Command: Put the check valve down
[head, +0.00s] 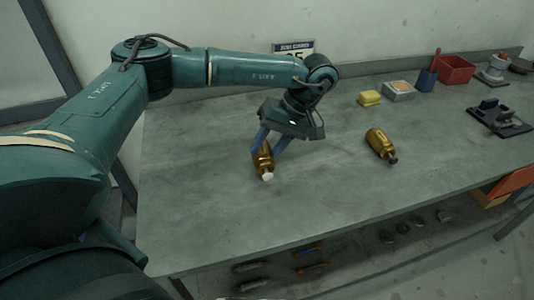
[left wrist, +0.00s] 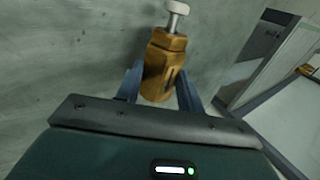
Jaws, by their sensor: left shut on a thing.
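The check valve (head: 263,161), a brass body with a pale metal tip, is between the blue fingers of my left gripper (head: 267,150), over the left-middle part of the grey workbench (head: 200,200). The gripper is shut on it. In the left wrist view the valve (left wrist: 163,62) shows a hexagonal brass collar and a silver stem with a round head, pointing away from my gripper (left wrist: 160,88). I cannot tell whether the valve touches the bench top. My right gripper is not in view.
A second brass fitting (head: 379,143) with a dark end lies to the right. Behind are a yellow sponge (head: 369,98), a grey box (head: 398,91), a blue cup (head: 426,80) and a red bin (head: 456,69). A dark fixture (head: 498,117) is far right. The bench's front is clear.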

